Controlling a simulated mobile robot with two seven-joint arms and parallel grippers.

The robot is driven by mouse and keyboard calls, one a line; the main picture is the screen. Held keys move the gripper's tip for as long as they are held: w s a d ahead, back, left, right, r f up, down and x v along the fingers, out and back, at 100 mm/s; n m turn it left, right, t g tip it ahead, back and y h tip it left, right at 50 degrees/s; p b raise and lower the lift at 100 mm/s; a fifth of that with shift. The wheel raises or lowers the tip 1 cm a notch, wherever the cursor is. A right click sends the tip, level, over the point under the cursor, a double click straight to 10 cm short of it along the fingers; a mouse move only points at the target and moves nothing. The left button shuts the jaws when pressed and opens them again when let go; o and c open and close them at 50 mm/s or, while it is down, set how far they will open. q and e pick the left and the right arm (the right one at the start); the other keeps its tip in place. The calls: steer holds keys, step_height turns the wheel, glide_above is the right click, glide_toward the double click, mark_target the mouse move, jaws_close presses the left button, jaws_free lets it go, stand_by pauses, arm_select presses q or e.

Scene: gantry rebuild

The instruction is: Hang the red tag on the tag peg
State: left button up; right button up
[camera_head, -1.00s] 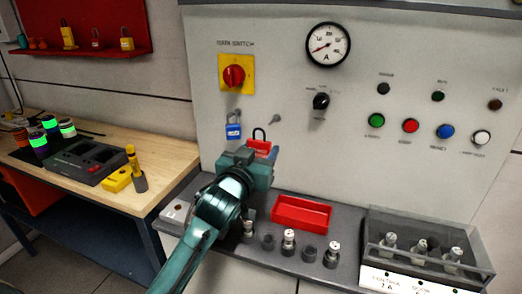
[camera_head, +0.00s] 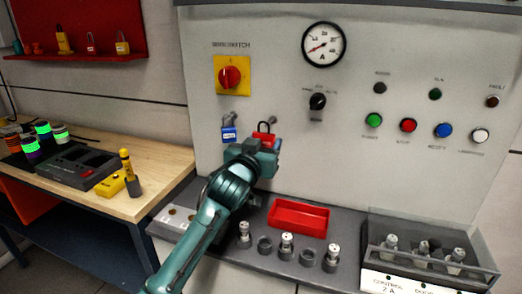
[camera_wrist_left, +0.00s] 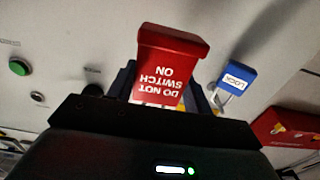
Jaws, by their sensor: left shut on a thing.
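My left gripper (camera_head: 262,148) is shut on the red tag (camera_head: 265,137) and holds it upright in front of the grey panel, below the yellow-and-red main switch. The tag's dark loop points up, close to the tag peg (camera_head: 272,121). I cannot tell whether the loop is around the peg or only in front of it. In the left wrist view the red tag (camera_wrist_left: 170,60) shows between the fingers, with "DO NOT SWITCH ON" upside down. My right gripper is not in view.
A blue lock (camera_head: 229,134) hangs just left of the tag; it also shows in the wrist view (camera_wrist_left: 237,77). A red tray (camera_head: 299,229) and several cylindrical parts sit on the ledge below. Coloured buttons are to the right. A wooden bench (camera_head: 155,165) stands at the left.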

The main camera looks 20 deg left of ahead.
arm_select(q)
steer(key=w+b, duration=0.1)
steer(key=w, duration=0.2)
steer(key=shift+f, duration=0.2)
steer(key=shift+w+f, duration=0.15)
steer(key=shift+w, duration=0.2)
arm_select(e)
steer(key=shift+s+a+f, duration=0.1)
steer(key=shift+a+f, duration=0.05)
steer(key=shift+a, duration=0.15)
arm_select(q)
steer(key=shift+f, duration=0.1)
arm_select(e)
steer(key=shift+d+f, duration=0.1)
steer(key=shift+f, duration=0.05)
arm_select(q)
steer(key=o, duration=1.1)
